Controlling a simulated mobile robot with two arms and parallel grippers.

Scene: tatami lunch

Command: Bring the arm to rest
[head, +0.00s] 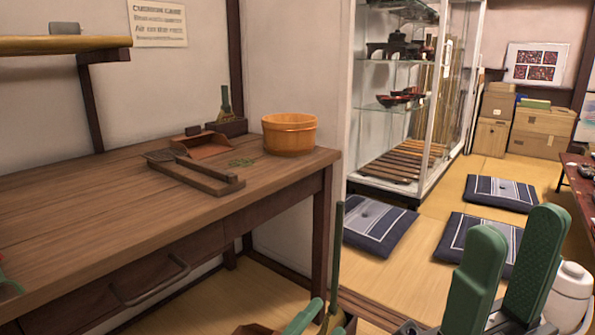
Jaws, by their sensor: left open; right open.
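My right gripper (510,235) stands large at the lower right, its two thick green fingers pointing up. The fingers are apart with nothing between them.
The wooden table (110,205) fills the left and bears a wooden tub (290,136), a dustpan (205,145) and a tray (200,177). A glass cabinet (440,95), cushions (500,193) and a white jar (572,290) are right. Tatami between the cushions is clear.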

